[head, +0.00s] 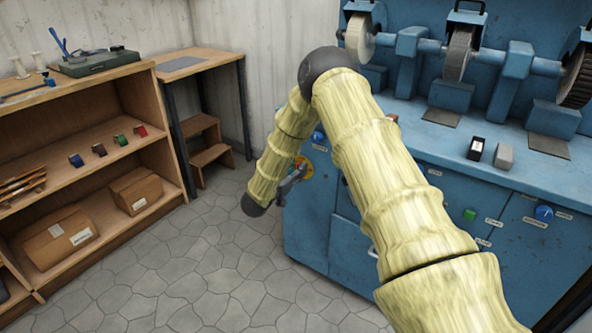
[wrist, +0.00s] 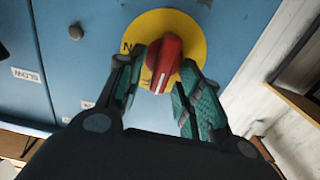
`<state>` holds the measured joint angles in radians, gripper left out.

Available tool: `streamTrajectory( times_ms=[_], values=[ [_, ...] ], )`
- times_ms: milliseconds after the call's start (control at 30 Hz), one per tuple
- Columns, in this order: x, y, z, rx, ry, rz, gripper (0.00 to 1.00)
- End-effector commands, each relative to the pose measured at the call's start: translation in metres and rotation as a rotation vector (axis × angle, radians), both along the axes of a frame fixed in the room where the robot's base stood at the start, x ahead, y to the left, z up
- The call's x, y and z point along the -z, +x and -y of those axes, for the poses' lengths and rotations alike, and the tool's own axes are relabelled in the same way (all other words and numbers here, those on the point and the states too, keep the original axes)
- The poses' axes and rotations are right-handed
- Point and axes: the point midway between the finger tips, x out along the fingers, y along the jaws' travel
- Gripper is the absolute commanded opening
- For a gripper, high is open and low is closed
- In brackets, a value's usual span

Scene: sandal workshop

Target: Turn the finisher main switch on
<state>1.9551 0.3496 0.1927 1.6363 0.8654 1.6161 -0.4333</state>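The main switch is a red rotary knob (wrist: 166,62) on a round yellow plate (wrist: 185,22), set in the blue panel of the finisher (head: 315,220). Part of its lettering, an N and an F, shows beside the knob. A white mark on the knob points down and slightly left in the wrist view. My gripper (wrist: 164,60) has one green-padded finger on each side of the knob, with the tips very close to it. I cannot tell whether both touch. In the head view the yellow plate (head: 306,169) is partly hidden behind my gripper (head: 294,176).
A blue dial (head: 544,213) and a green button (head: 469,214) are farther right on the finisher front. Wooden shelves (head: 160,78) with boxes stand at left. A small wooden table (head: 205,60) stands behind. The stone floor between is clear.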

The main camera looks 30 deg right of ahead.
Motion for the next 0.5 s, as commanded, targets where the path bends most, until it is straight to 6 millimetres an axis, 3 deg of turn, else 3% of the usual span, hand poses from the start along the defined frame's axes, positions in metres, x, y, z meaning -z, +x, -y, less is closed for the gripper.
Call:
streamTrajectory(
  times_ms=[100, 300, 500],
  values=[
    [0.0001, 0.0, -0.0002, 0.0, 0.0, 0.0, 0.36],
    [0.0001, 0.0, -0.0004, -0.001, 0.0, 0.0, 0.0],
    [0.0002, 0.0, -0.0006, -0.001, 0.001, 0.002, 0.0]
  ],
)
